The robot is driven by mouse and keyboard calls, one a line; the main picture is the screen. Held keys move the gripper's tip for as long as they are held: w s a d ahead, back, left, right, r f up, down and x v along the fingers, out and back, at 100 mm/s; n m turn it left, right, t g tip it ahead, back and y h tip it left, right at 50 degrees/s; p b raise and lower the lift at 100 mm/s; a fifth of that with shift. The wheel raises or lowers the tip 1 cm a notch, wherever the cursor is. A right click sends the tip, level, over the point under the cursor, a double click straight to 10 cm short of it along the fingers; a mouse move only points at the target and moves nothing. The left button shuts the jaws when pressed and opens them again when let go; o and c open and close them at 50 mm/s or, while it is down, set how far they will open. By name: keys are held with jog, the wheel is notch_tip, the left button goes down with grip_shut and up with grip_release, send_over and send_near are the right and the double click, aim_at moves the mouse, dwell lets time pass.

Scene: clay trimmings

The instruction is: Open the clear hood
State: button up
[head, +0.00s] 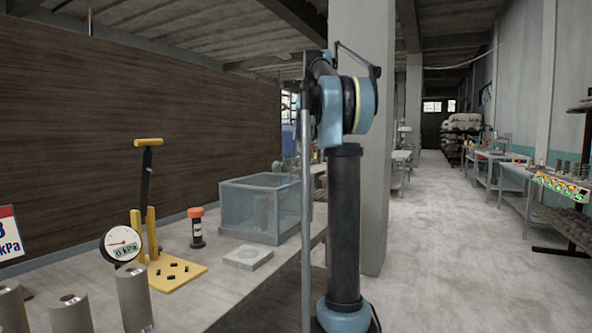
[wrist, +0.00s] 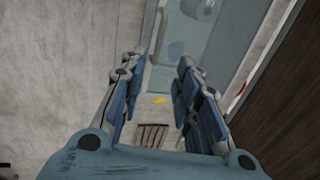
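The clear hood (head: 240,212) is a see-through bluish box with a darker rim on the grey bench. Its top looks closed in the head view, and a dim shape shows inside it. My arm stands to its right and partly covers its right side; my gripper is not distinguishable there.
A pillar (head: 362,40) stands behind my arm. The floor at right is clear.

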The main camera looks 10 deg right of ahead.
jog(key=f, duration=0.4)
jog(key=w+a+f, duration=0.1)
jog(key=f, duration=0.3)
jog(key=a+f, duration=0.1)
jog(key=f, duration=0.4)
jog(key=shift+w, duration=0.2)
jog(key=shift+c, duration=0.2)
jog(key=shift+r, duration=0.1)
grip_shut()
